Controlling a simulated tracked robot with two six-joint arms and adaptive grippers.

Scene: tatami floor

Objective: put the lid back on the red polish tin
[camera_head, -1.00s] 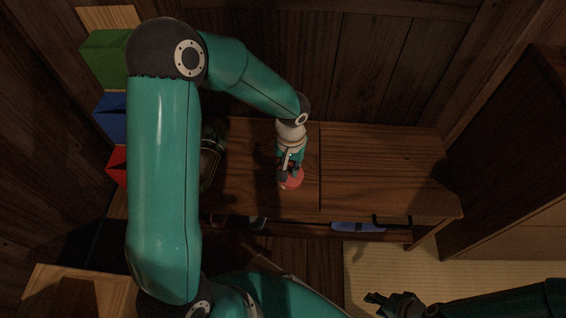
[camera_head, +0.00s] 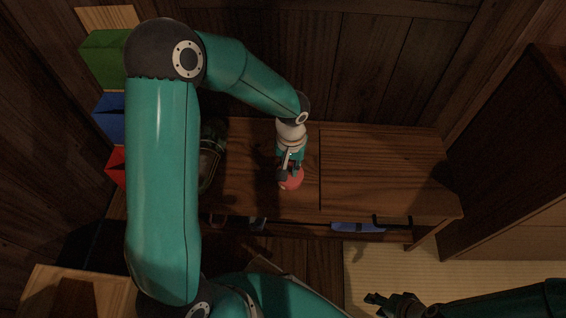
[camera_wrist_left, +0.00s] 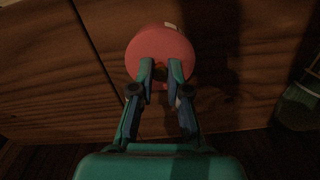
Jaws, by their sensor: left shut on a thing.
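A round red disc, seemingly the lid of the polish tin, shows at my left gripper (camera_head: 287,174) in the head view (camera_head: 292,182). In the left wrist view the red disc (camera_wrist_left: 160,45) lies just beyond the fingertips. The left gripper (camera_wrist_left: 161,72) is shut on a small brownish part, seemingly a knob, at the disc's near side. The tin body cannot be told apart from the disc, and whether they touch is unclear. My right gripper (camera_head: 377,304) is at the bottom right, away from the cabinet, with its fingers apart and empty.
The wooden cabinet top (camera_head: 380,165) is clear on the right. A dark glassy object (camera_head: 211,155) stands left of the gripper, partly behind my arm. Green (camera_head: 104,58), blue (camera_head: 110,118) and red (camera_head: 117,166) bins line the left. A blue item (camera_head: 357,227) lies below the front edge.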

